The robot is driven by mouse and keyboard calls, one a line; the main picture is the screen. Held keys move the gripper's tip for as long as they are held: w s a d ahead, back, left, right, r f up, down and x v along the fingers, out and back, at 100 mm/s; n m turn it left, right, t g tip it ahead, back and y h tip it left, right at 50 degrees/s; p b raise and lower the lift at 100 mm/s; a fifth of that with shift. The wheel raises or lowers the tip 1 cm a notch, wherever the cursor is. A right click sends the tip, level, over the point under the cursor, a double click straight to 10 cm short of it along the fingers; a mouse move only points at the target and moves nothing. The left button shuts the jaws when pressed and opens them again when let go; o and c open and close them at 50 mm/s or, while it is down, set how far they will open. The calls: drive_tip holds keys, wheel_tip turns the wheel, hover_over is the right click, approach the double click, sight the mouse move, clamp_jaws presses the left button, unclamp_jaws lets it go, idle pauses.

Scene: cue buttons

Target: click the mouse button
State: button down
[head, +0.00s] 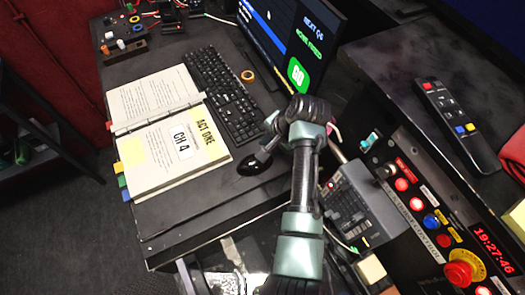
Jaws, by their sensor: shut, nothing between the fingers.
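The mouse (254,164) is small and black and lies on the dark desk, right of the open script book and below the keyboard. My gripper (262,156) is shut and empty, with its fingertips at or just over the mouse's upper right part. My arm comes in from the bottom and bends down toward the mouse. I cannot tell whether the fingertips touch it. The mouse buttons are too small and partly hidden to make out. The monitor (283,35) at the top shows a green GO box and cue text.
The open script book (165,135) is on the left. A console with lit buttons and a red emergency knob (460,274) stands right. A remote (455,122) lies at upper right.

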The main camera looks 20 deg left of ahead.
drive_tip(key=shift+s+f, duration=0.15)
drive_tip(key=shift+s+f, duration=0.1)
drive_tip(key=shift+f, duration=0.1)
drive_tip(key=shift+s+f, duration=0.15)
drive_tip(key=shift+f, duration=0.1)
idle(1.0)
drive_tip(key=shift+w+r+p, duration=0.4)
drive_tip(key=shift+r+p, duration=0.2)
drive_tip(key=shift+r, duration=0.1)
drive_tip(key=shift+w+r+p, duration=0.4)
drive_tip(key=shift+w+r, duration=0.3)
drive_tip(key=shift+r, duration=0.3)
drive_tip(key=shift+w+r+p, duration=0.35)
drive_tip(key=shift+w+r, duration=0.3)
drive_tip(key=shift+r, duration=0.35)
